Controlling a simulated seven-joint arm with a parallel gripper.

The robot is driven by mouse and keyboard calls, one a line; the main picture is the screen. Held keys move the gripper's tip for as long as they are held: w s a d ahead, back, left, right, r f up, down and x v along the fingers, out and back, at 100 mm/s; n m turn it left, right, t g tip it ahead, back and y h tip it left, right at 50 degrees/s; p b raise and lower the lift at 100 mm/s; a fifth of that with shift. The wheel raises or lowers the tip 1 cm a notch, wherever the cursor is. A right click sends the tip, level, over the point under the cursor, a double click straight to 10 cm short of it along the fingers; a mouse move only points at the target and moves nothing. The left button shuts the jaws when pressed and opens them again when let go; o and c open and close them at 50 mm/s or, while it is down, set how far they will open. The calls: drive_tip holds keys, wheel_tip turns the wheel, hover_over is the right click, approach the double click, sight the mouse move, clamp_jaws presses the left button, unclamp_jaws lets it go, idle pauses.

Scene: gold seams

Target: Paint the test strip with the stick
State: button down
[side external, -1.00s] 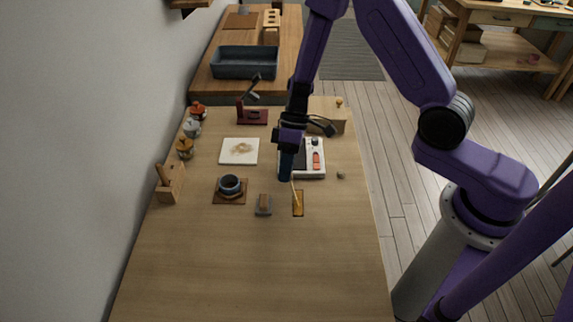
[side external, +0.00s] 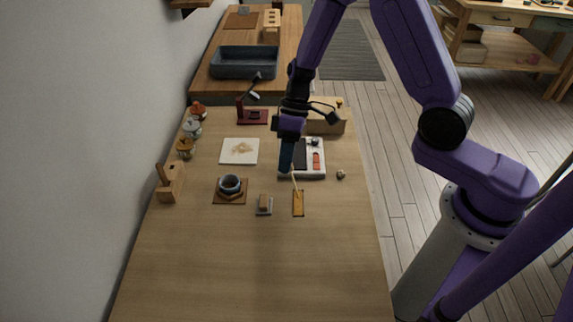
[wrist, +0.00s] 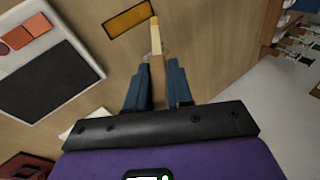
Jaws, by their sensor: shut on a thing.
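The test strip (side external: 298,204) is a small amber-gold rectangle lying flat on the table; it also shows at the top of the wrist view (wrist: 128,19). My gripper (side external: 286,170) is above the table, just beyond the strip's far end. In the wrist view its blue fingers (wrist: 158,88) are shut on a thin pale wooden stick (wrist: 156,45). The stick (side external: 294,182) points down toward the strip. Its tip appears at the strip's end near my gripper; I cannot tell whether it touches.
A white tray with a dark pad and red blocks (side external: 318,172) sits close behind. A small block on a grey base (side external: 264,206) and a dark cup on a wooden board (side external: 230,185) stand to the left. The front table is clear.

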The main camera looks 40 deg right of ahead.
drive_tip(key=shift+r, duration=0.85)
drive_tip(key=shift+r, duration=0.15)
drive_tip(key=shift+r, duration=1.35)
